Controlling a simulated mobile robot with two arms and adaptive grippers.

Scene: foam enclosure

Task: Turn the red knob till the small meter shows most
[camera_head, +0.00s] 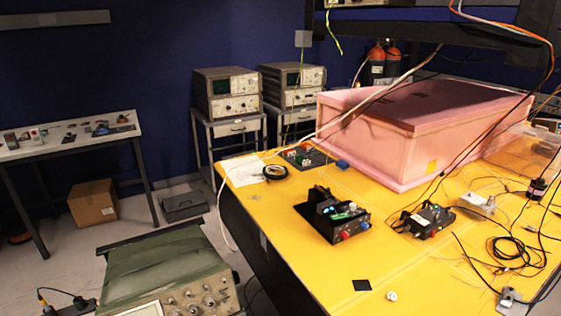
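A small black device (333,215) stands on the yellow table top (300,198). Its front carries a red knob (347,235) and a blue knob (364,225). A small bluish lit patch (327,210) shows on top of the device. It may be the small meter, but it is too small to read. The knob's setting cannot be told. Neither of my grippers is in view, and nothing touches the device.
A second black device (425,219) with cables stands to the right. A pink foam box (385,155) fills the back of the table. Loose black cables (510,250) lie at the right. A black square (361,285) and a small white round piece (391,296) lie in front.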

